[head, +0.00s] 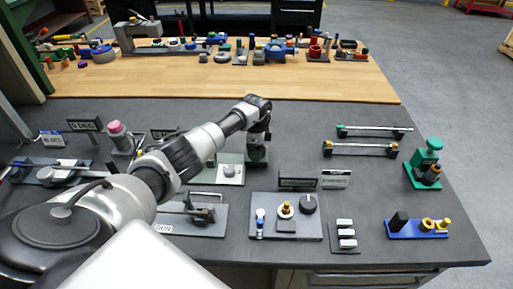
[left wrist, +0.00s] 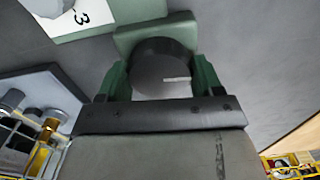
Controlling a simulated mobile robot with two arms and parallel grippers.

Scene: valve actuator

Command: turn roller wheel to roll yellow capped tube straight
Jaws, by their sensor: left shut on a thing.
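My left gripper (head: 257,152) points down at a small station behind the middle of the bench. In the left wrist view its two green fingers (left wrist: 160,88) are shut on a dark round wheel (left wrist: 160,62) with a pale line on its face. A green block (left wrist: 126,38) is right behind the wheel. In the head view the gripper hides the wheel. A slim tube with yellowish ends (head: 360,148) lies level across a low rack at the right; I cannot tell whether it is the task's tube. My right gripper is not in view.
A light plate (head: 230,178) lies beside the gripper, and a card marked 3 (left wrist: 82,14) shows in the wrist view. A panel with a dial (head: 308,203) stands in front. A green press (head: 428,160) is at the right. Bare grey bench lies between the gripper and the racks.

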